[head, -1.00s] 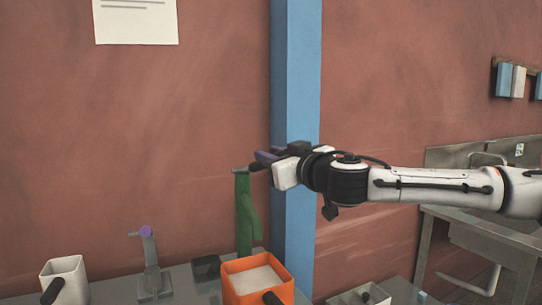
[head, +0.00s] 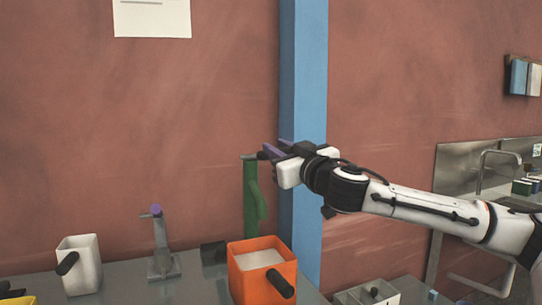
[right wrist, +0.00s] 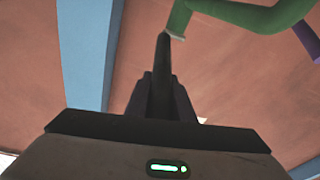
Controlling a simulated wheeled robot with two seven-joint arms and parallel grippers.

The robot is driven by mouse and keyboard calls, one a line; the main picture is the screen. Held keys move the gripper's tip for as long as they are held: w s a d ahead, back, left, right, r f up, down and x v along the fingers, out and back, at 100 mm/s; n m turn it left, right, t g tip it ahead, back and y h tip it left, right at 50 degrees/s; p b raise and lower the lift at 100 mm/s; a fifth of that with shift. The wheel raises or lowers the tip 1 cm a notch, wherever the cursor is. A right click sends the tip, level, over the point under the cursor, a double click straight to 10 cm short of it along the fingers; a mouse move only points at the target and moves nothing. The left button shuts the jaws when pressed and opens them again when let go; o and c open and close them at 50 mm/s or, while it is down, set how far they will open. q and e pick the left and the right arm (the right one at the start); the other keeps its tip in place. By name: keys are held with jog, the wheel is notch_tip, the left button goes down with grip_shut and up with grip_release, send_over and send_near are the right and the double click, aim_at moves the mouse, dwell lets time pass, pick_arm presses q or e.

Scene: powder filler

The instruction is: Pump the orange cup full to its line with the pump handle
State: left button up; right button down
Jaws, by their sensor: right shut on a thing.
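The orange cup (head: 262,285) stands upright on the grey table with white powder (head: 260,259) inside, its surface below the rim. No fill line can be made out. The green pump (head: 251,200) stands behind the cup, its top bending over to a short dark handle. My right gripper (head: 272,150) is at the top of this pump, shut on the dark pump handle. In the right wrist view the handle (right wrist: 162,52) runs from between the fingers to the green arm (right wrist: 235,12). My left gripper is out of view.
A second, grey pump (head: 160,250) with a purple tip stands to the left, beside a white cup (head: 82,278) with a black handle. A blue post (head: 303,110) rises behind my gripper.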

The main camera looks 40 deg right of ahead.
jog(key=shift+s+f+t+b, duration=0.1)
jog(key=shift+f+t+b, duration=0.2)
jog(key=shift+f+b, duration=0.25)
jog(key=shift+a+f+b, duration=0.1)
jog(key=shift+f+b, duration=0.25)
jog(key=shift+b, duration=0.3)
jog(key=shift+s+f+t+h+b, duration=0.1)
jog(key=shift+f+t+h+b, duration=0.3)
jog(key=shift+b, duration=0.5)
pick_arm(q)
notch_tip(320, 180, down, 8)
jog(key=b, duration=0.8)
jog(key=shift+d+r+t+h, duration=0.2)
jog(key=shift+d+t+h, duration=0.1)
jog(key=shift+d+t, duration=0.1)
pick_arm(e)
jog(key=shift+f+t+h, duration=0.3)
jog(key=shift+f+t, duration=1.1)
jog(key=shift+f, duration=0.45)
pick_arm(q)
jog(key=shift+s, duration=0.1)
pick_arm(e)
jog(key=c, duration=1.5)
grip_release()
jog(key=shift+c, duration=0.2)
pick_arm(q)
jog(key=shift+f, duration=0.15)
